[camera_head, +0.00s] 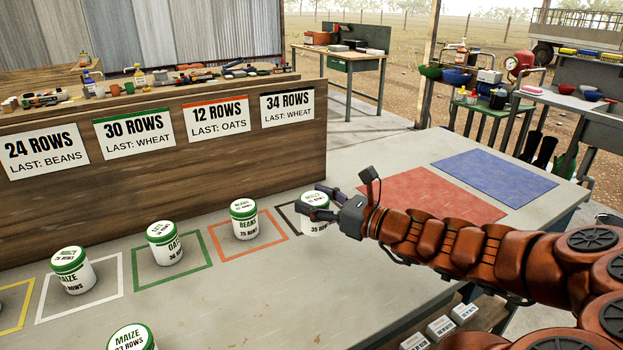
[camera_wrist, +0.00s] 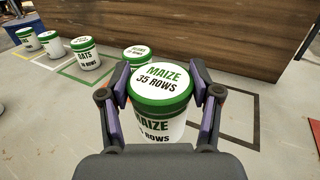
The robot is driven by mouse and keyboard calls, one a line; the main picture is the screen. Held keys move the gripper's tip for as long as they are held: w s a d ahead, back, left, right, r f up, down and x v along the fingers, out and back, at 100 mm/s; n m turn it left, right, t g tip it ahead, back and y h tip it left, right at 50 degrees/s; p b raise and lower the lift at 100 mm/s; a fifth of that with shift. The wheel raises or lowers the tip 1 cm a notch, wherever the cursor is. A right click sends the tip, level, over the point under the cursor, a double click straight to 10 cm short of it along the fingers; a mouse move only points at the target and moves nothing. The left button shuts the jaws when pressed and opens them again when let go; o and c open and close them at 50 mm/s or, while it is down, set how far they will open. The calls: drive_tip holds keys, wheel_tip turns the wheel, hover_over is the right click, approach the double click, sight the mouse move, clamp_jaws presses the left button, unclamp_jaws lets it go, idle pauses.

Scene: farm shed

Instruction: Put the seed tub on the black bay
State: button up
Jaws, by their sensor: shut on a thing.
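My gripper (camera_head: 318,205) is shut on a white seed tub (camera_head: 316,228) with a green-rimmed lid. In the wrist view, the held tub (camera_wrist: 160,84) reads MAIZE 35 ROWS and sits upright between both fingers (camera_wrist: 163,105). The black bay (camera_head: 283,214) is a black outline on the table, partly hidden by the tub and gripper in the head view. In the wrist view, the black bay (camera_wrist: 257,122) shows mostly right of the tub, which covers its left part. I cannot tell whether the tub touches the table.
The orange bay (camera_head: 215,246) holds a beans tub (camera_head: 244,219). The green bay (camera_head: 210,264) and white bay (camera_head: 121,272) hold tubs too. Another maize tub (camera_head: 132,338) stands in front. A wooden board (camera_head: 180,165) with row signs rises behind. Red (camera_head: 430,195) and blue (camera_head: 494,177) mats lie right.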

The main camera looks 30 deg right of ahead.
drive_tip(key=shift+w+d+f+p, duration=0.25)
drive_tip(key=shift+w+d+f, duration=0.75)
drive_tip(key=shift+w, duration=0.9)
drive_tip(key=shift+w+d+f+p, duration=0.2)
drive_tip(key=shift+w+d+f, duration=0.4)
drive_tip(key=shift+w+d, duration=1.05)
drive_tip(key=shift+w+d+f+p, duration=0.25)
drive_tip(key=shift+w+d+f, duration=0.6)
drive_tip(key=shift+w, duration=1.35)
drive_tip(key=shift+f, duration=0.1)
drive_tip(key=o, duration=1.2)
drive_tip(key=shift+o, duration=0.2)
